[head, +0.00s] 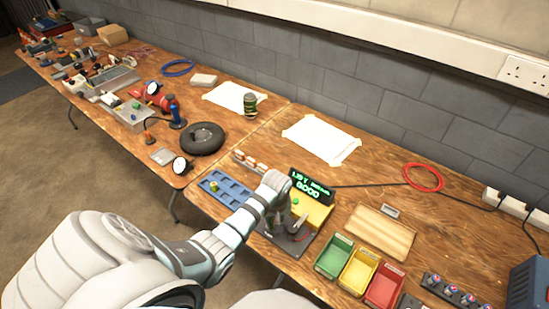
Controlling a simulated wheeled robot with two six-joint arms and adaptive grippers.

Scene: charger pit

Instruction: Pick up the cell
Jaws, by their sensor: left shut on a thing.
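My left arm reaches across the front of the bench. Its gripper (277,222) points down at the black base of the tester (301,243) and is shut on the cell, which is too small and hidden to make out. The tester has a yellow block (318,214) and a display (311,187) with green text that ends in "GOOD". A blue tray with pockets (236,188) lies left of the gripper, with a small yellow-green item in it. A rack of several cells (250,162) stands behind the tray. My right gripper is not in view.
Green (334,257), yellow (358,271) and red (385,287) bins stand right of the tester, with a wooden tray (381,232) behind them. A black tyre-like ring (203,138), white sheets and a can (250,105) lie further back.

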